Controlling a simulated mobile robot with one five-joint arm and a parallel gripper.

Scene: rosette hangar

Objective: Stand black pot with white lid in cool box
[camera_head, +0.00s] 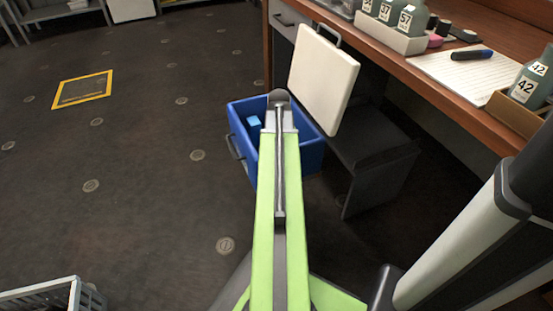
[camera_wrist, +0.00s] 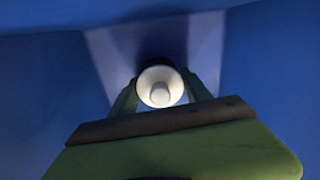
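The blue cool box (camera_head: 311,156) stands on the floor with its white lid raised behind it. My arm reaches over the box and hides much of its inside. In the wrist view, the black pot's white lid (camera_wrist: 160,87) shows from above between the two fingers of my gripper (camera_wrist: 161,92). The fingers sit close against both sides of the pot, shut on it. Blue walls of the cool box (camera_wrist: 265,60) surround them. The pot's dark body is mostly hidden under its lid, and I cannot tell whether its base touches the box floor.
A small light-blue block (camera_head: 254,121) lies in the box, left of my arm. A wooden desk (camera_head: 440,98) with bottles and a white rack (camera_head: 388,32) stands at the right. A dark step-like piece (camera_head: 372,150) is beside the box.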

